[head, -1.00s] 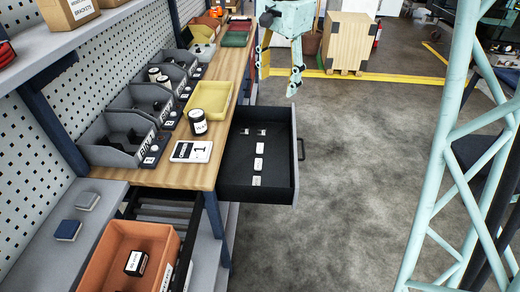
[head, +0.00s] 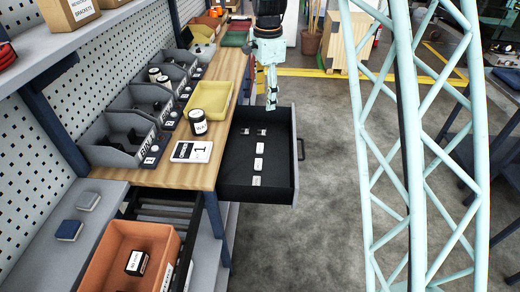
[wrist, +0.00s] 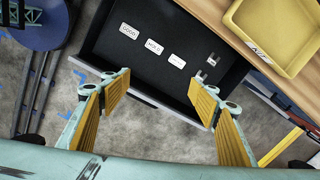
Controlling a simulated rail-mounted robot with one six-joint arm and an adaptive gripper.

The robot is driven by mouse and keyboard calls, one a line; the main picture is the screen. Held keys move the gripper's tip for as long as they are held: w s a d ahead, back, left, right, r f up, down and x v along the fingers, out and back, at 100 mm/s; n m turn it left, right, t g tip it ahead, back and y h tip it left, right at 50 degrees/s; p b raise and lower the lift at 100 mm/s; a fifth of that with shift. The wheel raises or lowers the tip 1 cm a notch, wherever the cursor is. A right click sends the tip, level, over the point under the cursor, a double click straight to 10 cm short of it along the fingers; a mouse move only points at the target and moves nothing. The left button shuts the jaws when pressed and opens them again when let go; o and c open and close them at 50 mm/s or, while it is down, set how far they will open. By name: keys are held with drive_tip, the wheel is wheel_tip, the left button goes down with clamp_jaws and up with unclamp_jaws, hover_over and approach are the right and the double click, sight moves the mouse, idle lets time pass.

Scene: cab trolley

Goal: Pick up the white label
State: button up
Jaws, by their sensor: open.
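Three small white labels lie in a row on the dark floor of the open drawer: a far label (head: 259,148), a middle label (head: 258,164) and a near label (head: 256,181). In the wrist view they are a left label (wrist: 129,30), a middle label (wrist: 153,46) and a right label (wrist: 177,61), all with dark print, only partly readable. My gripper (head: 270,106) is over the far end of the drawer, above and apart from the labels. In the wrist view my gripper (wrist: 158,84) has its fingers wide apart with nothing between them.
Small metallic pieces (head: 262,132) lie at the drawer's far end. The drawer (head: 296,160) has raised walls. An orange bin (head: 115,240) stands nearer.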

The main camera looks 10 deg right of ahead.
drive_tip(key=w+f+m, duration=0.2)
drive_tip(key=w+f, duration=0.3)
drive_tip(key=f, duration=0.5)
drive_tip(key=w+f+m+g, duration=0.1)
drive_tip(key=w+f, duration=0.3)
drive_tip(key=f, duration=0.6)
drive_tip(key=shift+w+a+m, duration=0.15)
drive_tip(key=shift+w+m, duration=0.25)
drive_tip(key=shift+m, duration=0.5)
drive_tip(key=shift+f, duration=0.2)
hover_over(259, 147)
drive_tip(key=shift+s+f, duration=0.2)
drive_tip(key=shift+f, duration=1.9)
drive_tip(key=shift+s+f, duration=0.2)
drive_tip(key=shift+f, duration=1.9)
drive_tip(key=shift+f, duration=0.1)
drive_tip(key=shift+w+f+b, duration=0.15)
drive_tip(key=shift+f, duration=1.1)
drive_tip(key=shift+w+f+b, duration=0.1)
drive_tip(key=shift+f+b, duration=0.05)
drive_tip(key=shift+f, duration=1.1)
drive_tip(key=shift+c, duration=0.2)
